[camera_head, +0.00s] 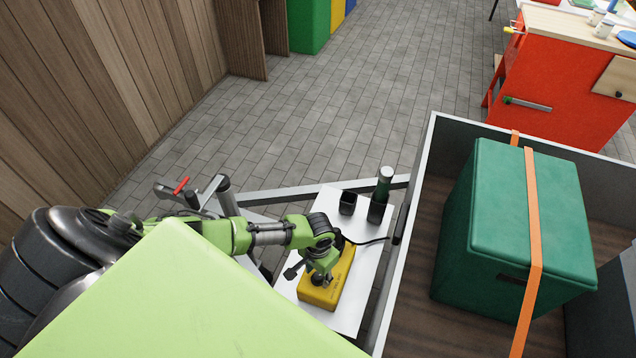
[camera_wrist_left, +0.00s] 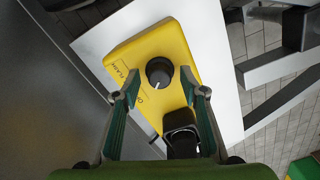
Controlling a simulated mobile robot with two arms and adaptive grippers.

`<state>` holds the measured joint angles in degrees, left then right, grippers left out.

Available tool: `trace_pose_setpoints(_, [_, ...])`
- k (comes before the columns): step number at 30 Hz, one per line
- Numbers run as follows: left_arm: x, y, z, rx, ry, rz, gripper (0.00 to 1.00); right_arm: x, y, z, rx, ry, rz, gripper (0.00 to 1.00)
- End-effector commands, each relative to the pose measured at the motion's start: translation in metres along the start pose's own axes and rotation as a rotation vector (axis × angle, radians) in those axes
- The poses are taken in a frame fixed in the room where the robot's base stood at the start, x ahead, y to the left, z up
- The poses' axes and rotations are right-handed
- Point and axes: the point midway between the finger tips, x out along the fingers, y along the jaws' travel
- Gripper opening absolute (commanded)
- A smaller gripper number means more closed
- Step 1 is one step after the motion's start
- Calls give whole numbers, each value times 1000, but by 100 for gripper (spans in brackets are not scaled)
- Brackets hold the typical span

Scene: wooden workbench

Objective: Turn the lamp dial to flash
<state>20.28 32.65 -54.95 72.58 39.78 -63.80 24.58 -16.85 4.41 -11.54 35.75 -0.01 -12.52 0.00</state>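A yellow box (camera_head: 344,272) with a black round dial lies on a white board, under my left gripper (camera_head: 320,278) in the head view. In the left wrist view the yellow box (camera_wrist_left: 175,45) shows its black dial (camera_wrist_left: 159,72) with a small light mark. Printed words, one reading FLASH, lie on the box left of and below the dial. My left gripper (camera_wrist_left: 160,78) is open, with its fingertips apart on either side of the dial. I cannot tell whether they touch it. In the head view the gripper covers the dial. My right gripper is not in view.
The white board (camera_head: 375,255) also bears a black cup (camera_head: 347,203) and a dark green cylinder (camera_head: 384,180) in a black holder. A black cable (camera_head: 370,241) runs from the box. A tray at right holds a green strapped crate (camera_head: 485,215). A red cabinet (camera_head: 560,80) stands beyond.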

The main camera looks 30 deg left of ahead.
Motion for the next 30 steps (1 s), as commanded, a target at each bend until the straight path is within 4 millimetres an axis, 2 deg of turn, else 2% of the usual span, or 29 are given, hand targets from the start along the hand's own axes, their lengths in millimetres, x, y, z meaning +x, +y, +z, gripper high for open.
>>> trace_pose_setpoints(7, [0,0,0,0,0,0,39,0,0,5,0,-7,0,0])
trace_pose_setpoints(11, [0,0,0,0,0,0,6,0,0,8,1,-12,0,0])
trace_pose_setpoints(12, [0,0,0,0,0,0,1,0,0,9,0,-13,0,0])
trace_pose_setpoints(23, [0,0,0,35,0,1,1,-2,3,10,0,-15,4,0])
trace_pose_setpoints(30, [-1,1,0,167,0,2,1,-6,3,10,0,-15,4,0])
